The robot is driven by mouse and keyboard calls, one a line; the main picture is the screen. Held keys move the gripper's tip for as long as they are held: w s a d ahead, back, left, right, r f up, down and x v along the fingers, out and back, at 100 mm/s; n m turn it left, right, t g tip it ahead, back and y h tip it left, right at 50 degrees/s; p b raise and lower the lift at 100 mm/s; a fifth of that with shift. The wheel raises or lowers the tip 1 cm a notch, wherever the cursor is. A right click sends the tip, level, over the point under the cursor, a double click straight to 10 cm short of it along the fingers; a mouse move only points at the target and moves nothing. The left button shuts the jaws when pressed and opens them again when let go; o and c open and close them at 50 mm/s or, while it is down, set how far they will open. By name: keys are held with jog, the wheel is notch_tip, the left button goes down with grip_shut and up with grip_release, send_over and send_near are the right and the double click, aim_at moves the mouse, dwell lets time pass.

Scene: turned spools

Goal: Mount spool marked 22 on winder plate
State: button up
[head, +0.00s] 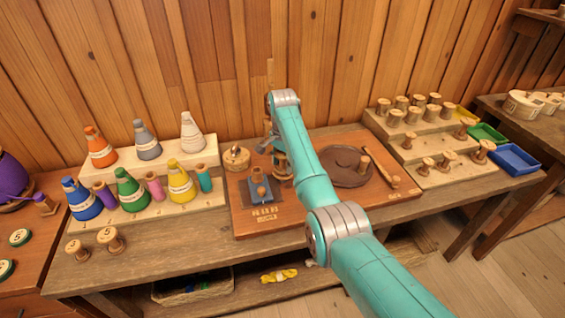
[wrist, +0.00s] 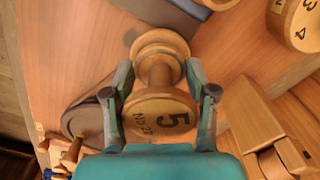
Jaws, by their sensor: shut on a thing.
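My gripper (wrist: 160,100) is shut on a wooden spool (wrist: 158,85), one finger on each side of its waist. The spool's near flange faces the wrist camera and carries a large 5 and smaller letters that look like "ND 2", the last character unclear. In the head view the gripper (head: 279,150) and spool (head: 282,168) are over the brown board, between the blue block (head: 261,190) and the dark round plate (head: 335,166); the arm partly hides them. I cannot tell whether the spool touches the board. A small wooden peg (head: 364,164) stands on the dark plate.
Coloured thread cones (head: 131,192) stand on a stepped rack at left. Several wooden spools (head: 412,116) stand on a stepped rack at right, beside green (head: 487,133) and blue (head: 514,158) trays. A wooden rod (head: 387,172) lies right of the dark plate. A round wooden piece (head: 236,157) sits at the board's back left.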

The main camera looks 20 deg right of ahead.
jog(key=shift+f, duration=0.45)
jog(key=o, duration=0.8)
jog(key=shift+o, duration=0.2)
jog(key=shift+r, duration=5.5)
